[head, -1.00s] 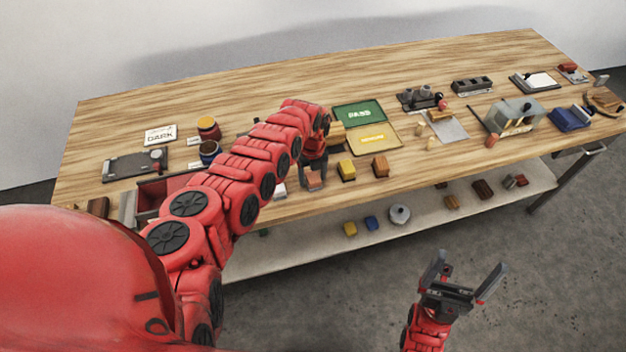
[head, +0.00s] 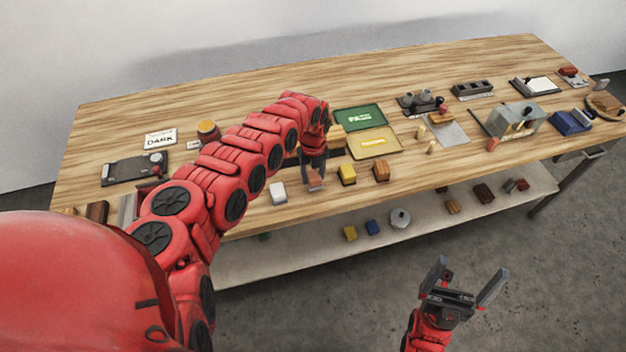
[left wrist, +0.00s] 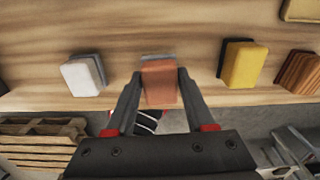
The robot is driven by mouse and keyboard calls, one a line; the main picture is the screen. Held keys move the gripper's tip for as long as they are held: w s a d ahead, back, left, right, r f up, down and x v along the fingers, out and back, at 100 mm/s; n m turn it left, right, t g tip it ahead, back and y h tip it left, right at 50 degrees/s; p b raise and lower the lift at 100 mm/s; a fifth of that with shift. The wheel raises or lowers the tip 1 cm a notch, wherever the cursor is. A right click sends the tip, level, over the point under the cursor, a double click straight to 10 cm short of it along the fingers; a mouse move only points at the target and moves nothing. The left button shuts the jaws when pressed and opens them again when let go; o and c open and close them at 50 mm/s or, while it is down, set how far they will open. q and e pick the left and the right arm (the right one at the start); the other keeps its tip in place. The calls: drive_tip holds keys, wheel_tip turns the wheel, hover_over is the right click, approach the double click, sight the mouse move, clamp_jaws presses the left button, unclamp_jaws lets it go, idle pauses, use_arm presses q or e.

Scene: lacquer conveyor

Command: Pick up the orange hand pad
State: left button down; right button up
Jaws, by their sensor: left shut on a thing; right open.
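The orange hand pad (left wrist: 160,84) is a small block with a grey edge. In the left wrist view it sits between the two fingers of my left gripper (left wrist: 156,88), which touch its sides. In the head view the orange hand pad (head: 314,180) shows at the tips of my left gripper (head: 314,174), near the table's front edge. I cannot tell whether it is clear of the tabletop. My right gripper (head: 464,284) is open and empty, out in front of the table above the floor.
A white pad (head: 278,192) lies left of the orange pad. A yellow pad (head: 347,174) and a brown pad (head: 381,171) lie to its right. A lower shelf (head: 300,252) holds several small items.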

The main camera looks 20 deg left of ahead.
use_arm(q)
drive_tip(key=s, duration=0.1)
drive_tip(key=s+d+r, duration=0.1)
drive_tip(key=s+d, duration=0.1)
drive_tip(key=s, duration=0.1)
drive_tip(key=shift+r, duration=0.2)
drive_tip(key=s+d+p, duration=0.5)
drive_tip(key=s+p, duration=0.5)
drive_tip(key=p, duration=0.1)
drive_tip(key=shift+s+r, duration=0.15)
drive_tip(key=shift+r, duration=0.3)
drive_tip(key=shift+d, duration=0.1)
drive_tip(key=c, duration=0.8)
unclamp_jaws()
drive_tip(key=shift+c, duration=0.2)
drive_tip(key=c, duration=0.6)
